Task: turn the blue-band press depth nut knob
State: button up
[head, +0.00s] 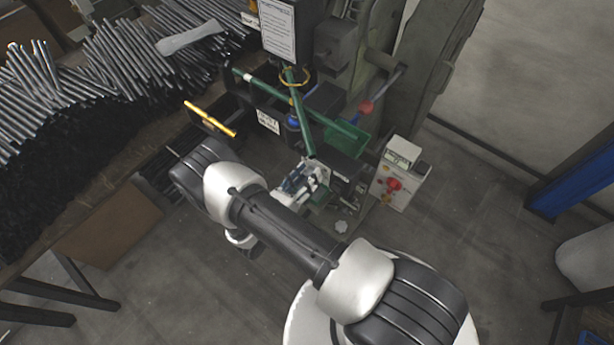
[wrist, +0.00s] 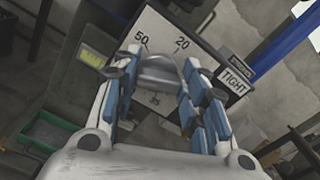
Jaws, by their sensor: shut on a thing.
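The depth nut knob, a grey rounded piece (wrist: 158,75), stands between my fingertips in the wrist view. Behind it is a white dial plate (wrist: 205,50) marked 50, 20 and TIGHT. My gripper (head: 306,181), with white links and blue pads, reaches in at the lower front of the press in the head view. It is shut on the knob, with a finger on each side. In the head view the knob cannot be made out. A blue band (head: 293,122) shows on the press by the green levers. The knob's lower part is partly hidden by my fingers.
A control box (head: 402,176) with red buttons stands right of my gripper. A green tray (head: 352,138) and green levers (head: 300,110) are close above it. Bundles of metal rods (head: 120,60) fill the left bench. A yellow bar (head: 210,118) sticks out left of the press.

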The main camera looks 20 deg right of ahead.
jog(key=shift+f+n+b, duration=0.1)
jog(key=shift+n+b, duration=0.55)
jog(key=shift+n, duration=1.45)
jog(key=o, duration=1.1)
jog(key=shift+c, duration=0.2)
jog(key=v, duration=1.2)
jog(key=shift+a, duration=0.1)
